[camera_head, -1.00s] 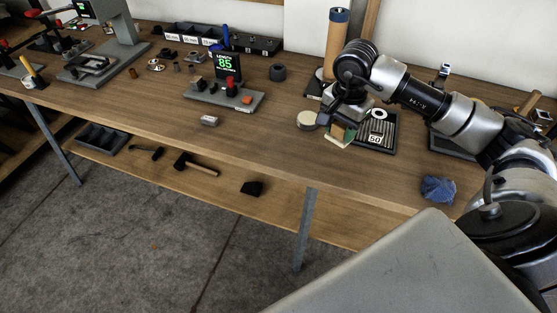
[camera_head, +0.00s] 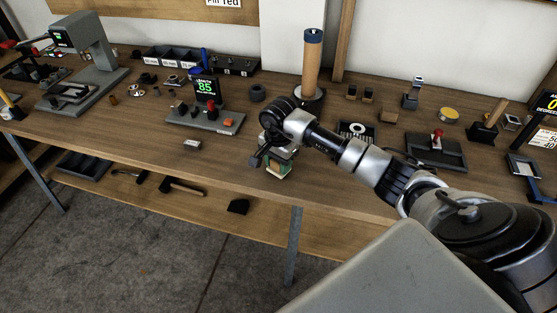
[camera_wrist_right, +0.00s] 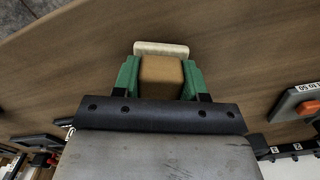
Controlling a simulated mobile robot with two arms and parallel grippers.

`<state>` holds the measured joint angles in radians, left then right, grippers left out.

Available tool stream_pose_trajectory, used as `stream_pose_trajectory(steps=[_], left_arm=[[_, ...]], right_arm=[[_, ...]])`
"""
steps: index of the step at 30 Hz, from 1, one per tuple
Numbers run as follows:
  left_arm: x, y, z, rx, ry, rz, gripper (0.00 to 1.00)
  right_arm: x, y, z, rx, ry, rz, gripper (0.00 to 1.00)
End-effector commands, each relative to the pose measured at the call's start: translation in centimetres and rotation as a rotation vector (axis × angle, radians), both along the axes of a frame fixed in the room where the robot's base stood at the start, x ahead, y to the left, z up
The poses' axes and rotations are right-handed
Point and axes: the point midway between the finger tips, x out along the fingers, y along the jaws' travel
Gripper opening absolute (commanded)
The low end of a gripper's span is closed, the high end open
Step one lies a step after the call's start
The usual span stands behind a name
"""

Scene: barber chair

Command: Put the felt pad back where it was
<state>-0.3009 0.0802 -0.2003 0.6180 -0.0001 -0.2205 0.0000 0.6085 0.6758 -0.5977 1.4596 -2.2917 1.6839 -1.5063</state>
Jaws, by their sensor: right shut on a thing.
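My right gripper (camera_head: 276,166) is low over the front half of the wooden bench, in front of the cardboard tube. In the right wrist view its green-padded fingers (camera_wrist_right: 160,78) are shut on a tan block (camera_wrist_right: 161,72). A cream layer, which looks like the felt pad (camera_wrist_right: 161,48), shows at the block's far end and sticks out a little past its sides. In the head view the held piece (camera_head: 278,171) is small and partly hidden by the fingers. Whether it touches the bench, I cannot tell. My left gripper is not in view.
A dark ribbed tray (camera_head: 352,140) with a white ring lies right of the gripper, partly behind my arm. The tube (camera_head: 312,65) stands behind. A stand with a display reading 85 (camera_head: 207,88) is to the left.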

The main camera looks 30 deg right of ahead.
Motion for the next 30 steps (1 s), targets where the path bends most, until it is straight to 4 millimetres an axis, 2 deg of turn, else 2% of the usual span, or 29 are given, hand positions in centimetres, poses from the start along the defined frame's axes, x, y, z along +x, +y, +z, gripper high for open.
stream_pose_trajectory(steps=[10,11,15,16,26,30], left_arm=[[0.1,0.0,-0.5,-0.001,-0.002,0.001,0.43],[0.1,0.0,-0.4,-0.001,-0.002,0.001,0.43],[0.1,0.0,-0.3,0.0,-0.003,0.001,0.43],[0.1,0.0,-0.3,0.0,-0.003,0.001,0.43],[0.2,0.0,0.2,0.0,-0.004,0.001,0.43],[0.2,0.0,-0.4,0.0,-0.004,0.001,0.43]], right_arm=[[0.0,-0.1,-0.5,-0.001,-0.001,0.0,0.2],[0.0,-0.1,-0.5,-0.001,-0.001,0.0,0.44],[0.0,0.0,-0.4,0.0,-0.001,0.0,0.65],[0.0,0.0,-0.4,0.0,-0.001,0.0,0.68],[0.0,0.0,0.3,0.0,-0.002,0.001,0.68],[0.1,-0.1,2.4,-0.002,-0.007,0.002,0.68]])
